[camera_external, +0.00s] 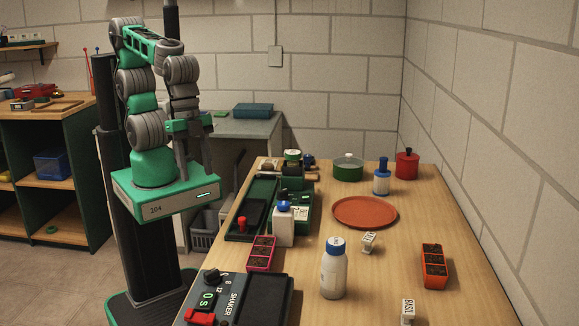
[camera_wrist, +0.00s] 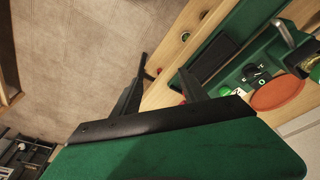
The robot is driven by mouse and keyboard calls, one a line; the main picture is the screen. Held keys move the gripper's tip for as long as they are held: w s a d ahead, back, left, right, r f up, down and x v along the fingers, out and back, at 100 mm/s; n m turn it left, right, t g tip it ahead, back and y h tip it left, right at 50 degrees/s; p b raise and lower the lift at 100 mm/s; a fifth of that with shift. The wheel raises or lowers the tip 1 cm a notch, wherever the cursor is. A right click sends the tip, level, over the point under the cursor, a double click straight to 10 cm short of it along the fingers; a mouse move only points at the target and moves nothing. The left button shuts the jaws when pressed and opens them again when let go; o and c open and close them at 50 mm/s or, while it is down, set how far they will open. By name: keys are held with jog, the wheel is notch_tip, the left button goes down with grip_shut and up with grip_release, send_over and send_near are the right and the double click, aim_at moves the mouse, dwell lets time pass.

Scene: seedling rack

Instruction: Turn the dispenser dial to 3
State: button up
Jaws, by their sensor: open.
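The green machine (camera_external: 306,220) at the table's left side, behind the white blue-capped bottle, appears to be the dispenser. It also shows in the wrist view (camera_wrist: 232,75), at the upper right. A black dial (camera_wrist: 254,71) sits on its face there, with small white marks around it that are too small to read. In the outside view I cannot make out the dial's setting. My gripper (camera_external: 191,155) hangs left of the table, over my base, apart from the machine. In the wrist view, its two dark fingers (camera_wrist: 163,65) are spread and empty.
A shaker (camera_external: 263,300) with a "0s" display stands at the near left. White bottles (camera_external: 333,270) (camera_external: 283,226), an orange-red plate (camera_external: 364,212), seedling trays (camera_external: 434,266) (camera_external: 261,254), label blocks (camera_external: 368,241) and pots (camera_external: 347,168) (camera_external: 407,164) stand on the table.

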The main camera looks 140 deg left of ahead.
jog(key=w+a+r+g+b, duration=0.2)
jog(key=w+a, duration=0.2)
jog(key=w, duration=0.3)
jog(key=g+b, duration=0.3)
jog(key=g, duration=0.2)
send_near(282, 190)
jog(key=shift+n, duration=0.3)
jog(key=b+x, duration=0.3)
jog(key=x, duration=0.4)
jog(key=shift+s+a+f+b, duration=0.1)
jog(key=shift+f+b, duration=0.2)
jog(key=shift+f, duration=0.1)
jog(key=shift+s+f, duration=0.2)
jog(key=shift+f, duration=0.05)
grip_shut()
